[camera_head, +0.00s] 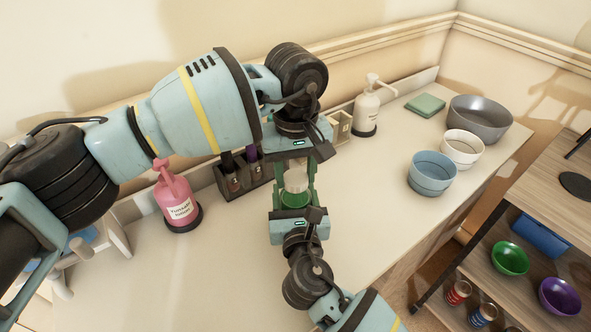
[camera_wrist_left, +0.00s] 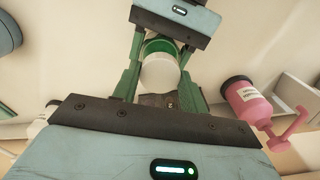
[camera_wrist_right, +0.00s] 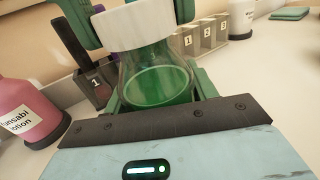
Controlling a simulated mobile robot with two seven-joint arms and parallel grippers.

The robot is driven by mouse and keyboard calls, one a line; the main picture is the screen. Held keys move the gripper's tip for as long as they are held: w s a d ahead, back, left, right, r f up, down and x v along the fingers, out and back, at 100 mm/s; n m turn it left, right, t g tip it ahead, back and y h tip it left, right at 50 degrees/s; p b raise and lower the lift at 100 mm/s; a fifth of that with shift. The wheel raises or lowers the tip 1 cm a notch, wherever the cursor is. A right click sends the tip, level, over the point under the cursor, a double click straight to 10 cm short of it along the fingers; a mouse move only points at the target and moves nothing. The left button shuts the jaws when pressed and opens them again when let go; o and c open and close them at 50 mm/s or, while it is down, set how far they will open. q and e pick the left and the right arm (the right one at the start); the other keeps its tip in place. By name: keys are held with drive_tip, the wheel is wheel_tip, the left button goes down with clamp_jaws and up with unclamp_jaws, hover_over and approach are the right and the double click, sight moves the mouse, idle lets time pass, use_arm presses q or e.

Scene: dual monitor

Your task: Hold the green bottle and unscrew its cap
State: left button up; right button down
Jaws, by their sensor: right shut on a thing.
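The green bottle (camera_wrist_right: 158,82) is a clear flask with green liquid and a white cap (camera_wrist_right: 138,25). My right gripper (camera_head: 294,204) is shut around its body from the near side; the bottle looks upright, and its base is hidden. My left gripper (camera_head: 298,166) reaches in from the far side at cap height. In the left wrist view, the white cap (camera_wrist_left: 160,72) lies between its green fingers, with a visible gap beside them, so it looks open. In the right wrist view those fingers stand on both sides of the cap.
A pink lotion bottle (camera_head: 178,202) stands left on the white table (camera_head: 190,285). A dark holder (camera_head: 243,177) with bottles is behind my grippers. A white pump bottle (camera_head: 366,110), blue bowl (camera_head: 432,176), white bowl (camera_head: 463,148) and grey bowl (camera_head: 480,120) stand at the right. The front left table is clear.

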use_arm(q)
drive_tip(key=c, duration=0.4)
drive_tip(key=n, duration=0.3)
drive_tip(key=shift+n, duration=0.3)
drive_tip(key=n, duration=0.4)
drive_tip(key=shift+n, duration=0.4)
drive_tip(key=n, duration=0.4)
drive_tip(key=shift+n, duration=0.4)
drive_tip(key=n, duration=0.4)
drive_tip(key=shift+n, duration=0.4)
drive_tip(key=n, duration=0.4)
drive_tip(key=shift+n, duration=0.3)
drive_tip(key=n, duration=0.4)
drive_tip(key=shift+r+n, duration=0.1)
drive_tip(key=shift+n, duration=0.3)
drive_tip(key=n, duration=0.4)
drive_tip(key=shift+n, duration=0.4)
drive_tip(key=n, duration=0.4)
drive_tip(key=shift+r, duration=0.3)
drive_tip(key=shift+r, duration=0.75)
